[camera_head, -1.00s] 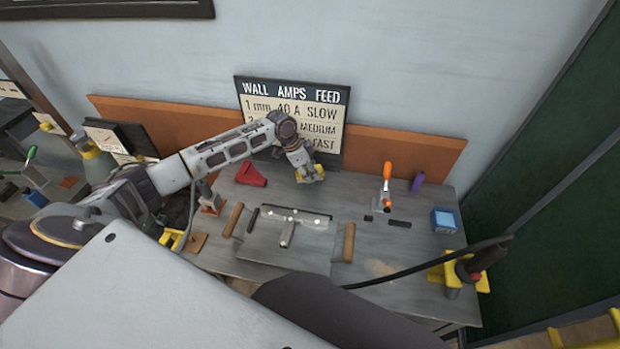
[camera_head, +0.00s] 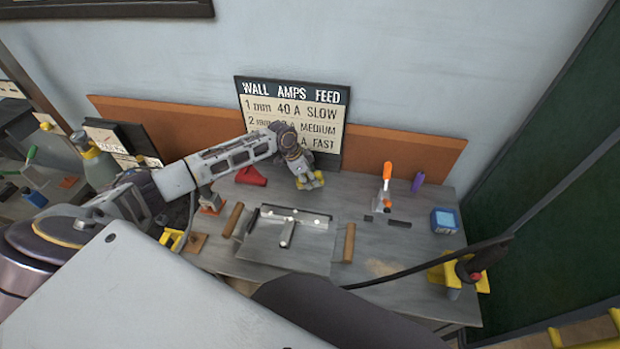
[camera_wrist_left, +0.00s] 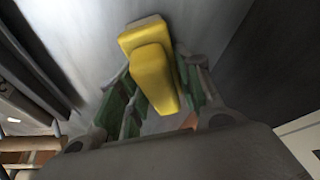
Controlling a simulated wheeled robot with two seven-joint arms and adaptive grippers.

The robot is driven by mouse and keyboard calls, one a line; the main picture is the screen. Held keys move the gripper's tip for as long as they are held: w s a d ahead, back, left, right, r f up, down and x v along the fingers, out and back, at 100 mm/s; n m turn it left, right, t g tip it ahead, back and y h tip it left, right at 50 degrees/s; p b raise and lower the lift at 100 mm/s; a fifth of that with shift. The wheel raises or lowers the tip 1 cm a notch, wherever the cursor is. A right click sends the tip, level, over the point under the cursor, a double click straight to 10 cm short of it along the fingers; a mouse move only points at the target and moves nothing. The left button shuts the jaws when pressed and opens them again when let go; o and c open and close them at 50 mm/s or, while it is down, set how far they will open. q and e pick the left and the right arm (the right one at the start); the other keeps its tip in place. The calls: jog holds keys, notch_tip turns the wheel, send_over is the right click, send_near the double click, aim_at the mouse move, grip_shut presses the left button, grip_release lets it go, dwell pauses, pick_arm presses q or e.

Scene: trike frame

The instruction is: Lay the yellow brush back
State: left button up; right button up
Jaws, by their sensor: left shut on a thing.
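The yellow brush (camera_wrist_left: 153,70) is between the fingers of my left gripper (camera_wrist_left: 160,95) in the left wrist view, and the gripper is shut on it. In the head view the left gripper (camera_head: 308,183) is over the back of the grey workbench, in front of the sign, with the yellow brush (camera_head: 316,180) showing at its fingertips. I cannot tell whether the brush touches the bench. My right gripper does not show in either view.
A flat plate with a T-shaped metal piece (camera_head: 288,230) lies mid-bench between brown bars (camera_head: 349,243). A red piece (camera_head: 250,176) lies left of the gripper. An orange-handled tool (camera_head: 386,178) and a blue box (camera_head: 444,220) stand to the right. The sign (camera_head: 300,105) stands behind.

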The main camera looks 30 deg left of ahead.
pick_arm(q)
jog(key=shift+f, duration=0.1)
jog(key=o, duration=1)
jog(key=v, duration=1.2)
